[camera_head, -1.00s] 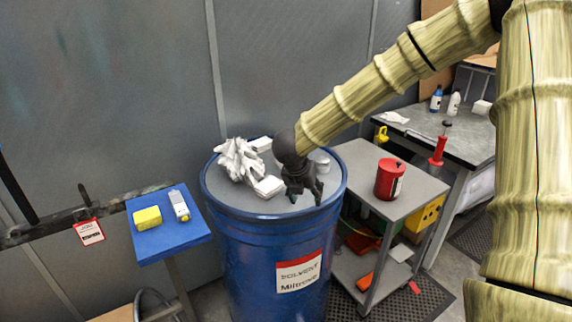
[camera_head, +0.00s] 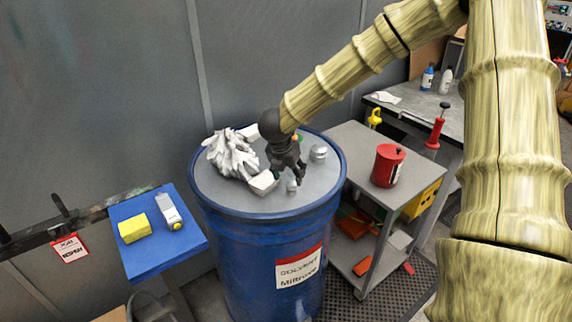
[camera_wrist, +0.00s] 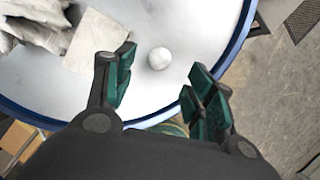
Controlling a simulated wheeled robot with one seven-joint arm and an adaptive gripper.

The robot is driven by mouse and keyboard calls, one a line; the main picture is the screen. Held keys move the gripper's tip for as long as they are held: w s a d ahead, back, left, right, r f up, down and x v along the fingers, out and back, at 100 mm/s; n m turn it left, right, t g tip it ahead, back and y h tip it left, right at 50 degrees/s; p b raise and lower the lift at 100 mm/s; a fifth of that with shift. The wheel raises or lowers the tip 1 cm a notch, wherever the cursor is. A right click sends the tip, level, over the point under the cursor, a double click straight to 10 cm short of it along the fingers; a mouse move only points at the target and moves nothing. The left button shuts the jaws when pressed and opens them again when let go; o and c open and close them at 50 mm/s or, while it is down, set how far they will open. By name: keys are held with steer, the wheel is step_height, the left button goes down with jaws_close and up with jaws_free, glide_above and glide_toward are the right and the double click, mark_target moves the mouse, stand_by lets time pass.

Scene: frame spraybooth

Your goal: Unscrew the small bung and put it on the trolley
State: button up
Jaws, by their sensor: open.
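The blue solvent drum (camera_head: 240,235) stands upright with a grey top. The small bung (camera_head: 292,187), a short pale knob, is on that top near the front rim. A larger bung (camera_head: 318,153) stands behind it to the right. My gripper (camera_head: 288,176) is low over the drum top, just behind the small bung. In the wrist view my gripper (camera_wrist: 161,75) is open and empty, and the small bung (camera_wrist: 159,58) shows as a white disc between and beyond the fingertips, apart from both. The grey trolley (camera_head: 350,140) stands right of the drum.
White rags (camera_head: 232,155) and a white block (camera_head: 263,182) lie on the drum top beside my gripper. A red can (camera_head: 388,166) stands on the trolley, with bare surface around it. A blue stand (camera_head: 155,250) with a yellow sponge (camera_head: 132,228) is at left.

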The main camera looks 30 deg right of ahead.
mark_target(292, 183)
steer(key=shift+p+x, duration=0.7)
steer(key=shift+x, duration=2.3)
steer(key=c, duration=1.1)
steer(key=o, duration=0.3)
steer(key=shift+c, duration=1.1)
steer(key=n+p, duration=0.1)
steer(key=n, duration=0.2)
steer(key=shift+s+d+r+t+y, duration=0.1)
steer(key=shift+r+t+y, duration=0.05)
steer(key=shift+t+y, duration=0.25)
steer(key=shift+n+p, duration=0.4)
steer(key=shift+n, duration=0.4)
